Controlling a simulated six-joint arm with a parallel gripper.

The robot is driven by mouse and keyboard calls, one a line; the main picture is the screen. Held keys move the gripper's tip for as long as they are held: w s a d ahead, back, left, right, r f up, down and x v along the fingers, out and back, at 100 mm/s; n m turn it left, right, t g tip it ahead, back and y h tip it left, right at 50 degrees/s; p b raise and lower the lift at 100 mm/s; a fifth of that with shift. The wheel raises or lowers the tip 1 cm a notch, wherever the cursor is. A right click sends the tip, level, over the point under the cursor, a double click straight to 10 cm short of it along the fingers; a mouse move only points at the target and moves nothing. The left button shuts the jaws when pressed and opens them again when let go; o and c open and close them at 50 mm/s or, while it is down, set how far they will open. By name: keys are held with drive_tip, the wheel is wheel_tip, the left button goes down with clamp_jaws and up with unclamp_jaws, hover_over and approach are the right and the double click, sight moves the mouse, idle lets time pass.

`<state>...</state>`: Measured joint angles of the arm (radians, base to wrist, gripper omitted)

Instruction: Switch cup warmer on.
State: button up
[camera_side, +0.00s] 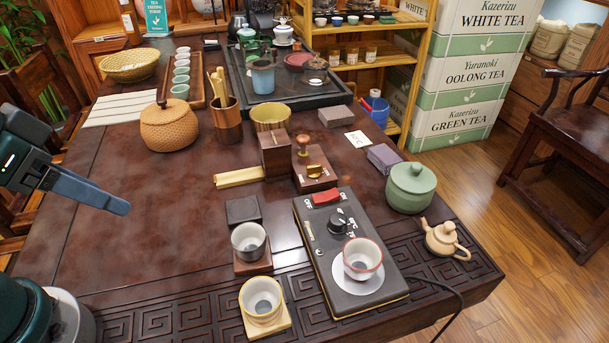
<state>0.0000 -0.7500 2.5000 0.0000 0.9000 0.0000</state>
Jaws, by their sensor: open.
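The cup warmer (311,258) is a dark box at the front right of the table. A red rocker switch (326,196) sits at its far end, with small white lettering at both sides. Which way the rocker is tilted is too small to tell. A black knob (338,222) with a printed scale is nearer the middle. A red-rimmed cup (362,259) stands on the round pale heating plate (343,308). My gripper (120,205) is open and empty over the left side of the table, well left of the warmer.
Two cups on coasters (249,242) (262,298) stand left of the warmer. A stamp on a wooden box (315,172) is just behind the switch. A green jar (410,187) and small teapot (444,239) stand right. A cable leaves the warmer rightward. The table's left middle is clear.

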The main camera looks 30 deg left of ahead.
drive_tip(key=c, duration=0.4)
drive_tip(key=shift+w+r, duration=0.1)
drive_tip(key=shift+w, duration=0.15)
drive_tip(key=c, duration=0.6)
drive_tip(key=w+a+r+t, duration=0.1)
drive_tip(key=w, duration=0.1)
drive_tip(key=w+r+t+y, duration=0.1)
drive_tip(key=w+r+t, duration=0.1)
drive_tip(key=w, duration=0.1)
drive_tip(key=w+a+r+t, duration=0.1)
drive_tip(key=w+r+t, duration=0.1)
drive_tip(key=w, duration=0.1)
drive_tip(key=shift+w+a+r+y, duration=0.15)
drive_tip(key=shift+a+r+y, duration=0.1)
drive_tip(key=shift+a+y, duration=0.1)
clamp_jaws()
drive_tip(key=w+d+r+m+t+h, duration=0.2)
drive_tip(key=w+d+m+t+h, duration=0.3)
drive_tip(key=w, duration=0.5)
drive_tip(key=s+d+f+m+g+h, duration=0.1)
drive_tip(key=d+f+m+g+h, duration=0.3)
drive_tip(key=d+f, duration=0.4)
wheel_tip(320, 180, down, 3)
drive_tip(key=g+h, duration=0.1)
drive_tip(key=g, duration=0.1)
drive_tip(key=shift+f+g+h, duration=0.15)
drive_tip(key=shift+g+h, duration=0.15)
drive_tip(key=shift+h, duration=0.05)
